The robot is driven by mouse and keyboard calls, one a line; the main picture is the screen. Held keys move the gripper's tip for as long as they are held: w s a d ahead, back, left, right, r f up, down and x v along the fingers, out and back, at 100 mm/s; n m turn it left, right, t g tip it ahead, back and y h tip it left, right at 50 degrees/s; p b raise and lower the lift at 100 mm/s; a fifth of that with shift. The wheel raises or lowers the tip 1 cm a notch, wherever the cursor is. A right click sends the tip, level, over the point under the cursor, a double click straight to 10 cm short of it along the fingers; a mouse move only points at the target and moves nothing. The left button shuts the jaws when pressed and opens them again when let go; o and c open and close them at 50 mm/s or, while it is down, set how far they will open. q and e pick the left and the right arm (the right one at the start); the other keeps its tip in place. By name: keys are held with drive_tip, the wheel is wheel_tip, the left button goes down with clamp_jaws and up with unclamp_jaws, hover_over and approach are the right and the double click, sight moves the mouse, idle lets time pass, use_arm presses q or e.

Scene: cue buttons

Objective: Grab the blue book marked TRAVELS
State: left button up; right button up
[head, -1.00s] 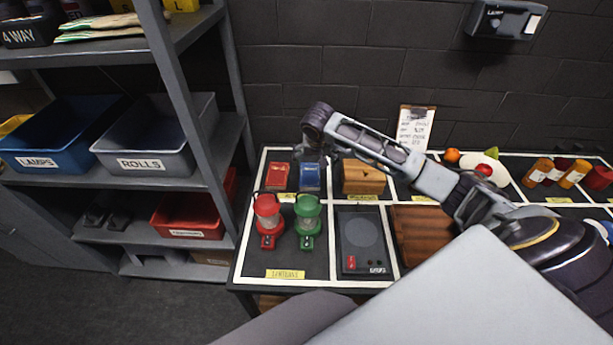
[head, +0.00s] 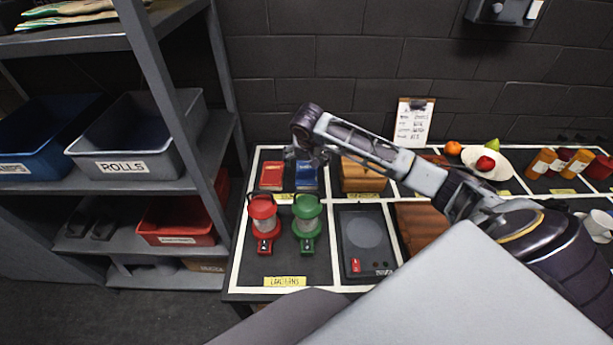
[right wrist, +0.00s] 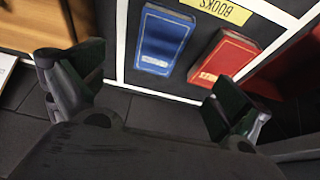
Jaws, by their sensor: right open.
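The blue book (head: 307,175) lies flat in the back-left section of the table, to the right of a red book (head: 271,175). In the right wrist view the blue book (right wrist: 163,42) lies at upper middle, with the red book (right wrist: 225,57) to its right. Marks near the blue book's edge are too small to read. My right gripper (head: 305,156) is above the books at their wall side, open and empty. Its spread fingers (right wrist: 150,85) show in the right wrist view, apart from both books. My left gripper is not in view.
A yellow BOOKS label (right wrist: 217,10) marks the section. A wooden box (head: 362,177) is close on the right. A grey shelf with bins (head: 140,140) stands at the left.

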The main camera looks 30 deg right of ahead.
approach(307, 172)
drive_tip(key=shift+s+a+x, duration=0.1)
drive_tip(key=shift+s+x, duration=0.05)
drive_tip(key=shift+x, duration=1)
drive_tip(key=shift+s+a+x, duration=0.15)
drive_tip(key=shift+x, duration=1)
drive_tip(key=shift+f, duration=0.15)
drive_tip(key=shift+f, duration=0.15)
drive_tip(key=shift+w+d+x, duration=0.1)
drive_tip(key=shift+w+x, duration=0.05)
drive_tip(key=shift+x, duration=0.65)
drive_tip(key=shift+w+d+x, duration=0.1)
drive_tip(key=shift+w+x, duration=0.05)
drive_tip(key=shift+x, duration=0.65)
drive_tip(key=shift+w+d+f, duration=0.15)
drive_tip(key=shift+w+f, duration=0.1)
drive_tip(key=shift+f, duration=0.4)
drive_tip(key=c, duration=1.2)
